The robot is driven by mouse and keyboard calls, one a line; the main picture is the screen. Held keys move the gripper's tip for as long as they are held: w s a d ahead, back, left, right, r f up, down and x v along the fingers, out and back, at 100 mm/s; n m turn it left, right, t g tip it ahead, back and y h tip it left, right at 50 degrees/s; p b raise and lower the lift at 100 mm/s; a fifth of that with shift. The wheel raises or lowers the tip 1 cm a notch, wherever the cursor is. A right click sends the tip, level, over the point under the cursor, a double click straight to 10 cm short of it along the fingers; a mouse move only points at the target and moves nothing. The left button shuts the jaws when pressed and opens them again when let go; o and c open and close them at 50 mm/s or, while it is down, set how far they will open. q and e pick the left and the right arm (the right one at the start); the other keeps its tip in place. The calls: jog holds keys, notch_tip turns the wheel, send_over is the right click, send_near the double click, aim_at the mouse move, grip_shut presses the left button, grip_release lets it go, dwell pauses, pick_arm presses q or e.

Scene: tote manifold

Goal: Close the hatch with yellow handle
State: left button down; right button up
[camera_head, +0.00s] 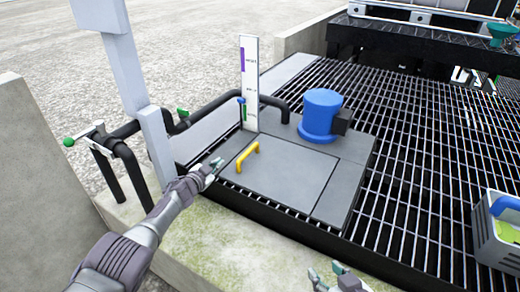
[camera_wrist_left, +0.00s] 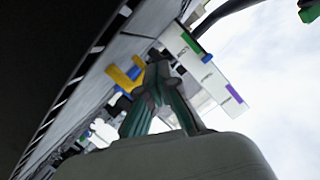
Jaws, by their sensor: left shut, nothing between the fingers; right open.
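The grey square hatch (camera_head: 285,178) lies flat in the grey platform, with a thin seam around it. Its yellow handle (camera_head: 247,157) stands up near its left edge. My left gripper (camera_head: 215,166) is shut and empty, just left of the handle, over the hatch's left edge. In the left wrist view the closed fingers (camera_wrist_left: 157,78) cover part of the yellow handle (camera_wrist_left: 120,78); I cannot tell whether they touch it. My right gripper (camera_head: 338,276) is open at the bottom edge of the head view, away from the hatch and partly cut off.
A blue motor (camera_head: 322,113) stands on the platform behind the hatch. A white gauge board (camera_head: 249,80) and black pipes (camera_head: 215,108) stand behind the handle. A pale post (camera_head: 155,150) rises left of my left arm. Metal grating (camera_head: 430,150) spreads right, with a grey tote (camera_head: 497,240).

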pick_arm(q)
jog(key=shift+a, duration=0.15)
jog(key=shift+s+a+r, duration=0.1)
jog(key=shift+s+a, duration=0.1)
jog(key=shift+a, duration=0.2)
jog(key=shift+s+r, duration=0.15)
jog(key=shift+s, duration=0.8)
jog(key=shift+v, duration=2.5)
